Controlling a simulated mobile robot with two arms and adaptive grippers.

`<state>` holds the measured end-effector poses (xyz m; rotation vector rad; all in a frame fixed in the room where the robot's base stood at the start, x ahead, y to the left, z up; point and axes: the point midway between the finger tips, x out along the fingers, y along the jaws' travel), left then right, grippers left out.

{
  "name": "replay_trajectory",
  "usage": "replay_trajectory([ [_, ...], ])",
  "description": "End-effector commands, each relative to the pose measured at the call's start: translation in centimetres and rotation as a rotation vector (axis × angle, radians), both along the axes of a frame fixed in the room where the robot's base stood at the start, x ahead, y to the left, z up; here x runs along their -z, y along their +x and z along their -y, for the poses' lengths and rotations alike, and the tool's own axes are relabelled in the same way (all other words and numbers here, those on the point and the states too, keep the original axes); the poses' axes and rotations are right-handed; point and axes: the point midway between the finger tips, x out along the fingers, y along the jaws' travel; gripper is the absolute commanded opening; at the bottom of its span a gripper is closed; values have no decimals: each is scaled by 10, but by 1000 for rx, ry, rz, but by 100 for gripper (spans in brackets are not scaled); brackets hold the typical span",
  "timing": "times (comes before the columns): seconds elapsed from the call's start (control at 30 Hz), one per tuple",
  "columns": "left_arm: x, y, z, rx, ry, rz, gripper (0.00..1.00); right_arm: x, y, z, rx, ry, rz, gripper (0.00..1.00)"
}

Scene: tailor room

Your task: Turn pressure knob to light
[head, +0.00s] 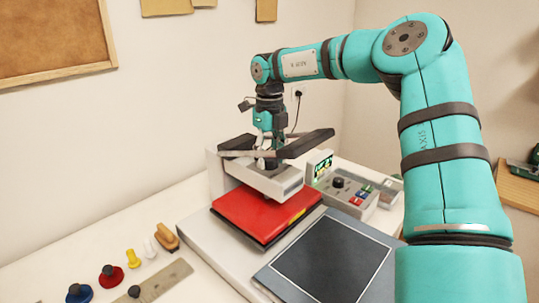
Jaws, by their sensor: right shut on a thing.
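A heat press (293,187) with a red heating plate (262,213) stands on the white table, in the middle of the head view. My right gripper (270,162) points down onto the top of the press, between two dark handle grips. It is shut on the pressure knob, which is mostly hidden by the fingers, so its setting cannot be read. My left gripper is not in view.
A control box (357,200) with a small screen, a black knob and coloured buttons is right of the press. A dark lower platen (335,262) lies in front. Several coloured knob-like tools and a ruler-like strip (160,283) lie at the left.

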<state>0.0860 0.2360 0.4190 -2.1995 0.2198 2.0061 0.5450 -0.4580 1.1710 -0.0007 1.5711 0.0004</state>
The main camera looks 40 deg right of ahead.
Motion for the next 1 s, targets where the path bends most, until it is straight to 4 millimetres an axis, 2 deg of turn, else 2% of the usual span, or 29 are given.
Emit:
replay_trajectory([
  [1.0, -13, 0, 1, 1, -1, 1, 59, -1, 1, 0, -965, -2, 3, 10],
])
